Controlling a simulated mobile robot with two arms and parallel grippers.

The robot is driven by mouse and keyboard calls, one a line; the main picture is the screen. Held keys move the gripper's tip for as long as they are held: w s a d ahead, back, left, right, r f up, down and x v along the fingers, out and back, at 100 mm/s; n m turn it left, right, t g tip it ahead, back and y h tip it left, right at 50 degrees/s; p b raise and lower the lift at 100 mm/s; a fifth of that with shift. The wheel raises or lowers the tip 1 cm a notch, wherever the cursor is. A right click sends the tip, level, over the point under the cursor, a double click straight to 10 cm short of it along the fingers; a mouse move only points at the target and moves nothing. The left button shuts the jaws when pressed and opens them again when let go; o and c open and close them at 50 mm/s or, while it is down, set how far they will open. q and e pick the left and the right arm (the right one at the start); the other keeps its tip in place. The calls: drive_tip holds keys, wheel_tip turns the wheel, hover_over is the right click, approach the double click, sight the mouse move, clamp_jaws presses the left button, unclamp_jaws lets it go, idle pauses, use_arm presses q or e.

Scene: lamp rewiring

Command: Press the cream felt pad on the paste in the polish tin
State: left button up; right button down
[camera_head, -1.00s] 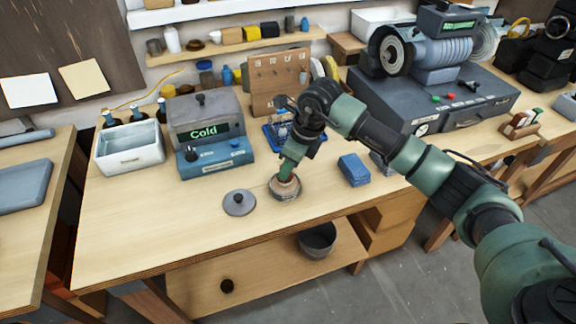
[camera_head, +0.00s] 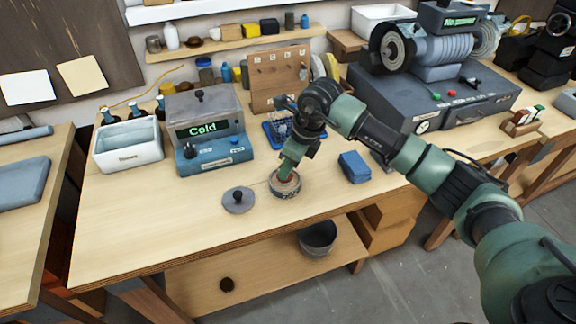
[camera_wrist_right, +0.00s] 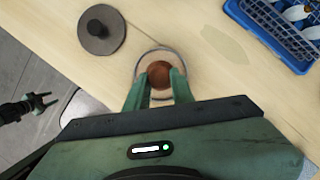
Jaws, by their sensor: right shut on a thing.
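The polish tin (camera_head: 286,192) stands on the bench near its front edge, right of a round grey lid with a dark knob (camera_head: 238,200). My right gripper (camera_head: 287,174) points down over the tin. In the right wrist view it is shut on the round brown knob of the felt pad (camera_wrist_right: 159,73). The tin's rim (camera_wrist_right: 143,62) shows as a ring around the knob. The pad's cream underside and the paste are hidden, so I cannot tell if they touch. My left gripper (camera_wrist_right: 41,101) shows in the right wrist view, fingers apart and empty, away from the tin.
A blue block (camera_head: 354,167) lies right of the tin. Behind it stands a blue rack (camera_head: 279,136). A heater box reading "Cold" (camera_head: 205,130) and a white bin (camera_head: 128,146) are at the left. The front left of the bench is clear.

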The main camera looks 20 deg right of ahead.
idle(0.6)
drive_tip(key=shift+r+p, duration=1.75)
drive_tip(key=shift+r, duration=1.7)
